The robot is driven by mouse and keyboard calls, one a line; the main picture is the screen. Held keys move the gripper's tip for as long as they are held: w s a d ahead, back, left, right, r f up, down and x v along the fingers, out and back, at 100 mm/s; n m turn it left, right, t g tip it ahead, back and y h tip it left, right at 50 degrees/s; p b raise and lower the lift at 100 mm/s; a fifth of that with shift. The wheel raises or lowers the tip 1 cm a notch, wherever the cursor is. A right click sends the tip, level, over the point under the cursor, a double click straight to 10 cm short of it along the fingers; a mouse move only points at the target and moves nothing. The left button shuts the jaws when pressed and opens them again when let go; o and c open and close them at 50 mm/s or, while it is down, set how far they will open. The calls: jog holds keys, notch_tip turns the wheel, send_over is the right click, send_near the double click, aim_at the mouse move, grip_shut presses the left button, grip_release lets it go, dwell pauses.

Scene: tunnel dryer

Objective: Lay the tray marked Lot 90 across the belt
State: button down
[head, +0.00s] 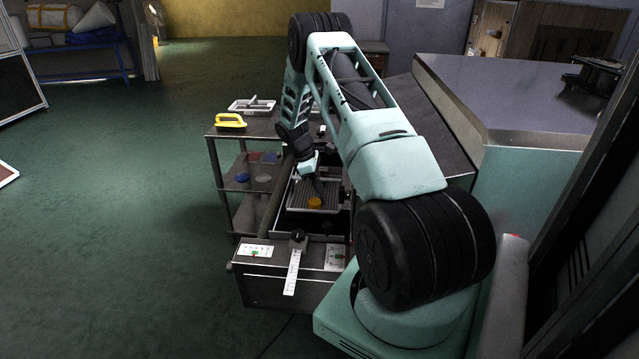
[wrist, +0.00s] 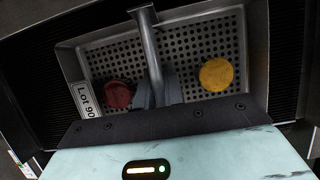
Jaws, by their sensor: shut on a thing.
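The tray marked Lot 90 (wrist: 84,98) is a pale metal tray with a perforated floor, and its label is on the left side in the wrist view. A bar handle (wrist: 146,35) crosses its middle. A dark red disc (wrist: 118,95) and a yellow disc (wrist: 216,75) lie in it. My gripper (wrist: 158,92) is shut on the handle. In the head view the tray (head: 297,195) is under my gripper (head: 318,185), within the dryer's frame. The dark ribbed belt (wrist: 287,60) shows beside the tray. I cannot tell whether the tray touches it.
A control panel (head: 255,251) is at the near end. The large dryer housing (head: 500,90) stands at right.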

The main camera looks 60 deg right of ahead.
jog(key=shift+f, duration=0.15)
jog(key=c, duration=1.5)
grip_release()
